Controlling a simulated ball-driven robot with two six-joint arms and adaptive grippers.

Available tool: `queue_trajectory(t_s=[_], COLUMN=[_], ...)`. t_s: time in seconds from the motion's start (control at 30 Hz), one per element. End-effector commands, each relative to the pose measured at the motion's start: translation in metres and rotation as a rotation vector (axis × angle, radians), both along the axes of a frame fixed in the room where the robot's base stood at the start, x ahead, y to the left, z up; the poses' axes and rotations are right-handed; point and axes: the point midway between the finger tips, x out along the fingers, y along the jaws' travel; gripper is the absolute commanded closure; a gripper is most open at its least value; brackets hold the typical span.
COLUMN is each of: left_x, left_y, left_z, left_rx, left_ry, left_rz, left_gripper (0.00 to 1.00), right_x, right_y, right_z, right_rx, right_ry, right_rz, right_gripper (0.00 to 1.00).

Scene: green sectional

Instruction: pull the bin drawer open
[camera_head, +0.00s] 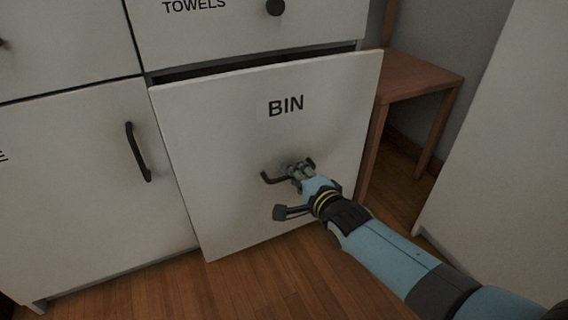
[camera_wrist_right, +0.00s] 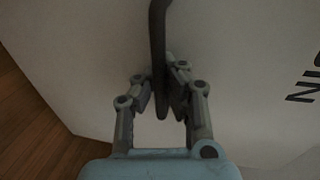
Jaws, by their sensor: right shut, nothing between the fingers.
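The bin drawer (camera_head: 215,130) is a white front labelled BIN. It stands a little forward of the cabinet, with a dark gap along its top edge. Its dark bar handle (camera_head: 271,179) is low on the front, partly hidden by my right gripper (camera_head: 299,168). In the right wrist view the handle (camera_wrist_right: 157,40) runs down from the top edge to the fingertips of my right gripper (camera_wrist_right: 167,108). The fingers are shut beside the handle with nothing held; I cannot tell whether they touch it. My left gripper is not in view.
Above is the TOWELS drawer (camera_head: 250,38) with a round knob. A white cabinet door (camera_head: 80,190) with a dark handle is at left. A wooden stool or small table (camera_head: 420,78) stands at right, near a pale panel (camera_head: 505,150). Wooden floor (camera_head: 240,285) is clear in front.

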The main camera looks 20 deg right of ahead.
Motion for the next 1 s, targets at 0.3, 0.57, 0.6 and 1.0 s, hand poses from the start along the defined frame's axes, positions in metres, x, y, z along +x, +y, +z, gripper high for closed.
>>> queue_trajectory(t_s=[0.3, 0.57, 0.6, 1.0], left_x=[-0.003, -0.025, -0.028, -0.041], left_y=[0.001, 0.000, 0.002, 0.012], left_z=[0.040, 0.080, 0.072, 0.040], left_rx=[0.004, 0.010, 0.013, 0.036], left_ry=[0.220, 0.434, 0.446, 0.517], left_rz=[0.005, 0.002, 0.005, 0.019], left_gripper=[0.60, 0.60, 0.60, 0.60], right_x=[-0.048, -0.097, -0.105, -0.174], right_y=[-0.010, -0.012, -0.012, -0.014], right_z=[0.004, 0.003, 0.003, 0.001], right_rx=[0.000, 0.000, 0.000, 0.000], right_ry=[0.001, 0.001, 0.002, 0.002], right_rz=[0.001, 0.001, 0.000, 0.000], right_gripper=[1.00, 1.00, 1.00, 1.00])
